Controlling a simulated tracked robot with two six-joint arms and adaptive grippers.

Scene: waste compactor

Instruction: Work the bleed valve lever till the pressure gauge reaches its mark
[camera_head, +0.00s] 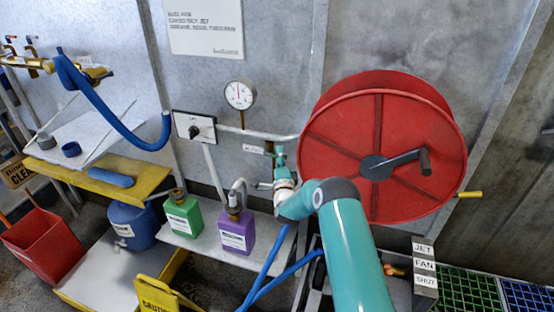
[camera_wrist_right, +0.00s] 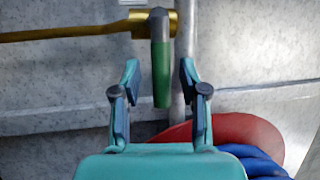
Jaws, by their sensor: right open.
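The bleed valve lever (camera_wrist_right: 161,80) has a green grip and hangs down from a brass valve body (camera_wrist_right: 140,22) in the right wrist view. My right gripper (camera_wrist_right: 159,70) is open, its fingers on either side of the lever's lower part, with visible gaps. In the head view my right gripper (camera_head: 279,160) is at the pipework left of the red reel, and it mostly hides the lever. The round white pressure gauge (camera_head: 239,95) stands on the pipe up and left of it; its needle points about upward, the scale too small to read. My left gripper is out of view.
A large red hose reel (camera_head: 335,150) with a crank stands close right of my right gripper. A dial box (camera_head: 195,128) is on the wall at left. Green (camera_head: 183,217) and purple (camera_head: 236,233) containers stand on a shelf below. Blue hoses run beneath my right arm.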

